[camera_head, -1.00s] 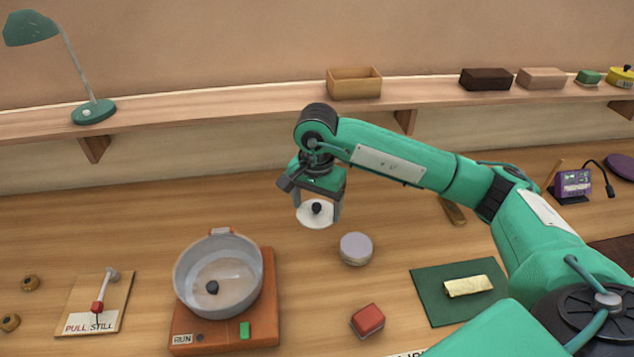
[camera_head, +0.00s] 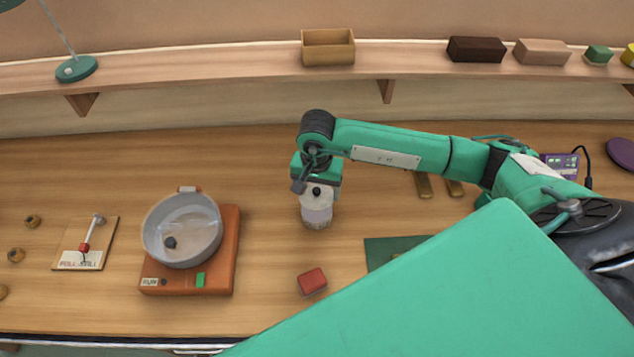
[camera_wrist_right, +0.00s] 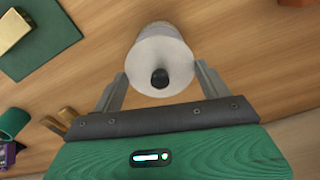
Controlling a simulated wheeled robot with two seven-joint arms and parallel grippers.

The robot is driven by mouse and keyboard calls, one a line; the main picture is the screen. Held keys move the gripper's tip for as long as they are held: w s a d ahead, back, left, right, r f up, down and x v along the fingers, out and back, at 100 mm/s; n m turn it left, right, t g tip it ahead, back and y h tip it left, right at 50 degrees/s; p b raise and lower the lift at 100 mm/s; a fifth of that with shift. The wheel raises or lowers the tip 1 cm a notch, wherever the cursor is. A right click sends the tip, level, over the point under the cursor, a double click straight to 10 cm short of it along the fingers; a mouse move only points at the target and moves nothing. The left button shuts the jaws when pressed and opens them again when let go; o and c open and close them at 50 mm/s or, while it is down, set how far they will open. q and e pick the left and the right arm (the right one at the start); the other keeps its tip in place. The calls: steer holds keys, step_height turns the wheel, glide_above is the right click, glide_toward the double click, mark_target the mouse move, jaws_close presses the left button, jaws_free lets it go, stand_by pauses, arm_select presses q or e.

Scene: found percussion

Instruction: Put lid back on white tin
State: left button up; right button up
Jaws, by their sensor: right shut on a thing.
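The white lid (camera_head: 313,203) with its black knob is held in my right gripper (camera_head: 317,196), directly over the white tin (camera_head: 318,221) in the head view. In the right wrist view the lid (camera_wrist_right: 163,59) lies between the two fingers of my right gripper (camera_wrist_right: 160,75), and its knob points toward the camera. The lid hides most of the tin there. I cannot tell whether the lid touches the tin's rim or hangs just above it. My left gripper is not in view.
A red block (camera_head: 312,281) sits in front of the tin. A grey pan (camera_head: 182,246) stands on an orange-brown base (camera_head: 228,240) to the left. A green mat (camera_head: 386,250) lies to the right, partly behind my arm. A shelf with boxes runs along the back.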

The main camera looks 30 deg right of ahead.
steer(key=shift+f, duration=0.8)
step_height(320, 180, down, 3)
steer(key=b, duration=0.2)
steer(key=shift+f+b, duration=0.2)
steer(key=shift+b, duration=0.1)
steer(key=shift+f+b, duration=0.35)
steer(key=shift+r+b, duration=0.1)
steer(key=shift+b, duration=0.3)
steer(key=shift+f+b, duration=0.2)
steer(key=shift+b, duration=1.25)
stand_by(1.3)
steer(key=o, duration=1)
steer(key=shift+c, duration=0.2)
